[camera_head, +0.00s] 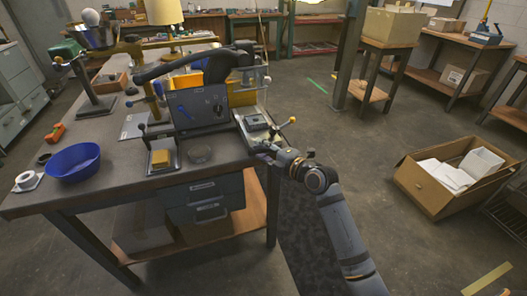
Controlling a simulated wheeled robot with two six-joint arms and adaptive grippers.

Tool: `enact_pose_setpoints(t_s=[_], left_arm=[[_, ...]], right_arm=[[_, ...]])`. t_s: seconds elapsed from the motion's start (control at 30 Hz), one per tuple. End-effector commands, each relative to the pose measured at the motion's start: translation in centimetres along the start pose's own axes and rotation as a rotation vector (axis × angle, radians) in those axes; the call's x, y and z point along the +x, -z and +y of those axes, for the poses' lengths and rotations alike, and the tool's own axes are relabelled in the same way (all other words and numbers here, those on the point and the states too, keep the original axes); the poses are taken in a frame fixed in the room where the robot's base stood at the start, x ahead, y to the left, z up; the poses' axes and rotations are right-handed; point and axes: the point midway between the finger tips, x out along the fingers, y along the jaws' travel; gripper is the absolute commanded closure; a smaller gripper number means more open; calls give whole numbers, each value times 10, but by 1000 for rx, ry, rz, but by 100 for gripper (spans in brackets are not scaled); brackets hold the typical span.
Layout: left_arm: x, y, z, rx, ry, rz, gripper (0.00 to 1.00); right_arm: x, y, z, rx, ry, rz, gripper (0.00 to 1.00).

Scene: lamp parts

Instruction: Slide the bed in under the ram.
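A light bed plate (243,131) lies at the right edge of the workbench, with a small dark grey block (257,122) on it. A rod with a yellow knob (292,120) sticks out beside the bed. My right gripper (268,146) is at the bench edge, close to the front of the bed. Its fingers are too small and dark to show whether they are open or touching.
A dark upright panel (200,108) stands left of the bed. An open carton (438,190) sits on the floor at right.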

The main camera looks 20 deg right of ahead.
Motion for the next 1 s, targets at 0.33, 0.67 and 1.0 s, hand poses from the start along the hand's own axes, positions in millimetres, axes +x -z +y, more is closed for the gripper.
enact_pose_setpoints(t_s=[0.33,0.67,1.0], left_arm=[[0,-1,0,0,0,-1,23],[0,0,0,0,0,0,23],[0,0,0,0,0,0,23]], right_arm=[[-32,-1,-1,-8,3,-2,65],[-72,-1,-1,-3,3,-1,65],[-75,0,0,0,-1,1,63]])
